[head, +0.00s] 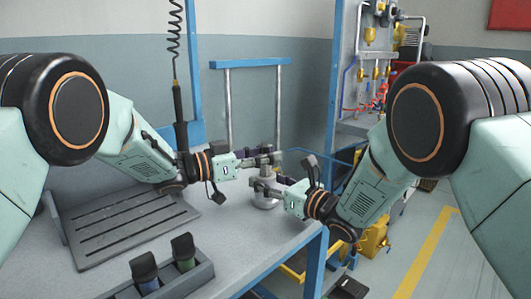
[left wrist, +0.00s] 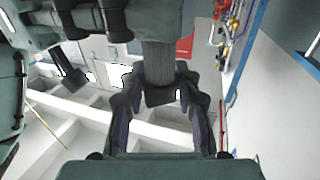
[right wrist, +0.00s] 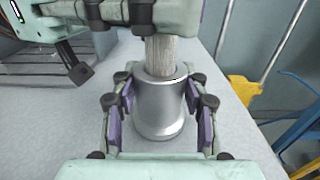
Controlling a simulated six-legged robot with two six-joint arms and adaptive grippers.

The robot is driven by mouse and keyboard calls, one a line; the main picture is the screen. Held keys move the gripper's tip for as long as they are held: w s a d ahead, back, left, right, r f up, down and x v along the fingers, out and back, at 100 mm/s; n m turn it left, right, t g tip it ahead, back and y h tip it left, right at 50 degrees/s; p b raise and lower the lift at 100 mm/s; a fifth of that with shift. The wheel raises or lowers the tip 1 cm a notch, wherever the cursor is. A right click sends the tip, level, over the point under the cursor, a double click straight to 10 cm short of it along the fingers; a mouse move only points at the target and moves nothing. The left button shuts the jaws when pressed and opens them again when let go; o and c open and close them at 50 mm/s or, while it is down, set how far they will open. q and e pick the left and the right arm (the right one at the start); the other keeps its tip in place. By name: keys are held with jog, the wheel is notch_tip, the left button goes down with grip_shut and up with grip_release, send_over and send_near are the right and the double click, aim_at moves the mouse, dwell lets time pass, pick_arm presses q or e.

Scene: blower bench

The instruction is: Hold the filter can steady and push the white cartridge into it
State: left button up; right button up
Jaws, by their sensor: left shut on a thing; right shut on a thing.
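The silver filter can (right wrist: 160,112) stands upright on the bench, its rounded side facing the right wrist view. My right gripper (head: 272,188) is shut on it, with purple-padded fingers on both sides. The can shows small in the head view (head: 265,203). The cartridge (right wrist: 162,55) looks pale grey and ribbed, and stands upright with its lower end inside the can's mouth. Its depth inside is hidden. My left gripper (head: 263,159) is shut on the cartridge above the can. The left wrist view shows the cartridge (left wrist: 158,62) between the fingers, with a dark end.
A slotted grey tray (head: 125,228) lies at the left of the bench. A holder with two dark-capped bottles (head: 184,252) stands at the front. A coiled cord with a dark tool (head: 178,110) hangs behind my left arm. The bench's blue right edge (head: 315,262) is close to the can.

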aim_at(265, 167)
pick_arm(q)
jog(key=shift+f, duration=1.55)
jog(key=shift+r, duration=0.4)
dwell(2.2)
jog(key=shift+f, duration=0.4)
jog(key=shift+r, duration=0.35)
dwell(0.7)
dwell(0.3)
jog(key=shift+s+f, duration=0.1)
jog(key=shift+f, duration=0.25)
dwell(0.5)
jog(key=shift+r, duration=0.3)
jog(key=o, duration=1.2)
jog(key=shift+o, duration=0.2)
jog(key=shift+r, duration=0.1)
